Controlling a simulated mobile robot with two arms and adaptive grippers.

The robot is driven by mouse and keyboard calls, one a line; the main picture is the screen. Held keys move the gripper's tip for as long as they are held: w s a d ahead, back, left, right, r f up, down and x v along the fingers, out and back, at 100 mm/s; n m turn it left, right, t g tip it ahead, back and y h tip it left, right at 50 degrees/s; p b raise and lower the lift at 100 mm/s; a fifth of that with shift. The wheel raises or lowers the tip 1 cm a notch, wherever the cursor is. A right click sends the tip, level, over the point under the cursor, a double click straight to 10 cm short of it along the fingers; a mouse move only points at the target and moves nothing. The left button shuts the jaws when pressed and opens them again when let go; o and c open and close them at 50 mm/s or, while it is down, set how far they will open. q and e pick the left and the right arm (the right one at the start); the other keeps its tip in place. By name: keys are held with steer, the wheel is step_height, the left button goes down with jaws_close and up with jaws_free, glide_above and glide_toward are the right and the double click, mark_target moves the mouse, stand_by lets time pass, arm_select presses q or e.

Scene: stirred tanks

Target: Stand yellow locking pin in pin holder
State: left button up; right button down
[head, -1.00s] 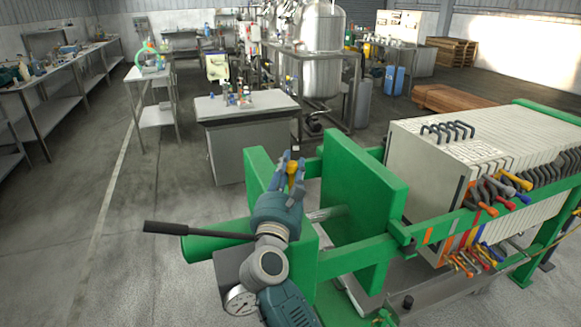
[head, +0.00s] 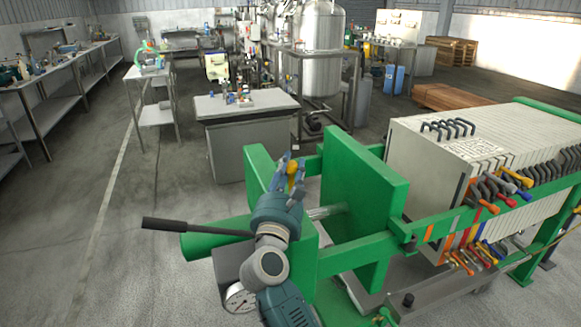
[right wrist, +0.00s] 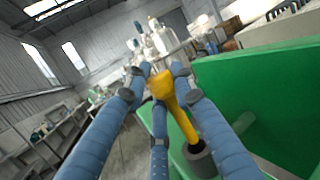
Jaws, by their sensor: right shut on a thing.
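The yellow locking pin (right wrist: 180,118) is between the blue fingers of my right gripper (right wrist: 155,75) in the right wrist view, with its thick end at the fingertips. Its thin end slants down to a dark grey round cup, which looks like the pin holder (right wrist: 200,163). The end meets the cup's mouth in the picture; I cannot tell whether it is inside. In the head view a bit of the yellow pin (head: 294,168) shows between the fingertips of the right gripper (head: 290,164), and the holder is hidden. My left gripper is not in view.
The green press frame (head: 365,200) stands around and right of my right gripper, with a tall green plate close by. A pale plate stack (head: 450,160) with coloured handles is further right. A grey bench (head: 245,110) with small items stands behind. Floor at left is free.

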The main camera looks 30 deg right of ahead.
mark_target(290, 185)
steer(key=shift+f+b, duration=1.95)
steer(key=shift+f, duration=0.3)
steer(key=c, duration=1.4)
jaws_free()
steer(key=shift+o, duration=0.2)
steer(key=shift+s+a+f, duration=0.1)
steer(key=shift+s+a, duration=0.1)
steer(key=shift+a, duration=0.05)
steer(key=v, duration=0.7)
steer(key=shift+d, duration=0.1)
